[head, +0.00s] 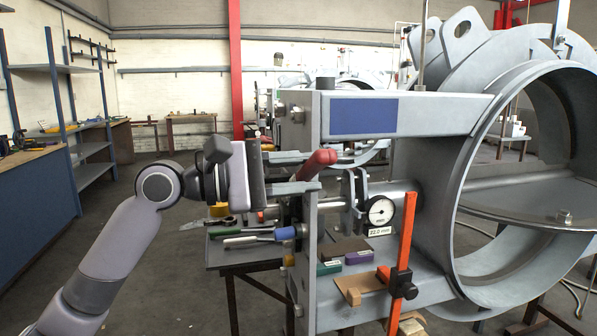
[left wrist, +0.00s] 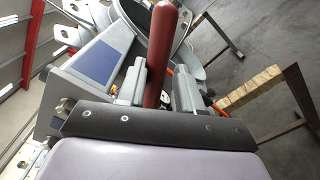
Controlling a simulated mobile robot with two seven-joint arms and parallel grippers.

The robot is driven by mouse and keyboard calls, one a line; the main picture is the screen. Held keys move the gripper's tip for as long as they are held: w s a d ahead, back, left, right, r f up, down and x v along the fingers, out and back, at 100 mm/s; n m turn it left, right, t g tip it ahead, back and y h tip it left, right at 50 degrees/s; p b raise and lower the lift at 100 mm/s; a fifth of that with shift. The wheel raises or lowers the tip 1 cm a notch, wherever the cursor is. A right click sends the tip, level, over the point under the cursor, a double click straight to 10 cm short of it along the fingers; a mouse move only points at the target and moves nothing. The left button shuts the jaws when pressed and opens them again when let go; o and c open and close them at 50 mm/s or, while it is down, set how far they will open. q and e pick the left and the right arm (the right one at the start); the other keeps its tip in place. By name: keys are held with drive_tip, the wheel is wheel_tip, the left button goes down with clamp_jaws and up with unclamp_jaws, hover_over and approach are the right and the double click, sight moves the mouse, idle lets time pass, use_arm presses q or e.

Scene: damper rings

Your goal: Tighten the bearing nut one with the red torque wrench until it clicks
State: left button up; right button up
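The red handle of the torque wrench (head: 318,163) slants up at the left side of the grey frame. My left gripper (head: 305,173) reaches it from the left, one finger on each side. In the left wrist view the red handle (left wrist: 163,45) stands between the two fingers, close to the left one, with a narrow gap to the right one. The gripper looks open around it; firm contact does not show. The wrench's head and the bearing nut are not clearly visible behind the gripper and the frame plate. My right gripper is not in view.
A dial gauge (head: 380,211) labelled 22.0 mm sits by the shaft. A large grey ring housing (head: 455,180) fills the right. A tool table (head: 247,256) stands below my gripper. An orange clamp (head: 402,255) stands in front. A blue bench (head: 38,200) is far left.

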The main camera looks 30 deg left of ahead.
use_arm(q)
drive_tip(key=r+p, duration=0.1)
drive_tip(key=p, duration=0.1)
drive_tip(key=w+a+r+n+p, duration=0.1)
drive_tip(key=r+n+p, duration=0.1)
drive_tip(key=p, duration=0.1)
drive_tip(key=shift+w+a+r+p, duration=0.15)
drive_tip(key=shift+a+r+p, duration=0.15)
drive_tip(key=shift+a+r, duration=0.1)
drive_tip(key=shift+d+f, duration=0.1)
drive_tip(key=shift+f, duration=0.05)
idle(0.4)
clamp_jaws()
drive_tip(key=shift+s+p, duration=0.2)
drive_tip(key=shift+p, duration=0.25)
drive_tip(key=shift+s+a, duration=0.15)
drive_tip(key=shift+a, duration=0.05)
